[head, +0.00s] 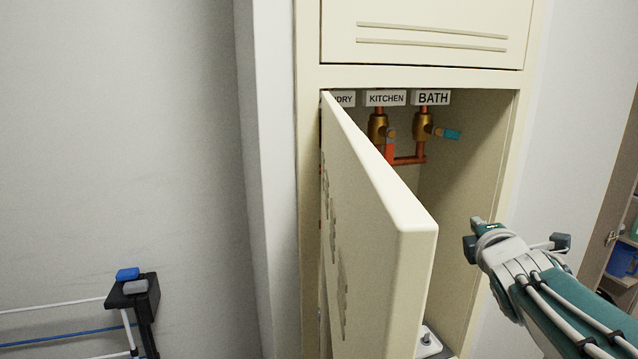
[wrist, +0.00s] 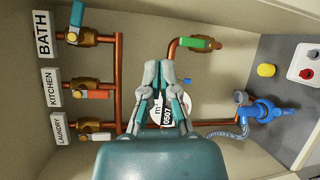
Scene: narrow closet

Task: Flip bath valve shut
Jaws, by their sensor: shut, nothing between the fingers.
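The bath valve (head: 424,126) is a brass body on a copper pipe under the BATH label (head: 432,97). Its teal handle (head: 452,134) points right, crosswise to the pipe. In the wrist view, turned sideways, the bath valve (wrist: 80,37) is at upper left, with its teal handle (wrist: 76,15) pointing up in the picture. My gripper (head: 477,223) is at the cabinet opening, below and right of the valve, apart from it. In the wrist view my gripper (wrist: 158,66) has its fingertips together and empty, right of the copper pipe.
The cabinet door (head: 385,220) stands partly open, left of my arm. A green-handled valve (wrist: 197,43), round gauge (wrist: 168,112) and blue valve (wrist: 262,110) are nearby.

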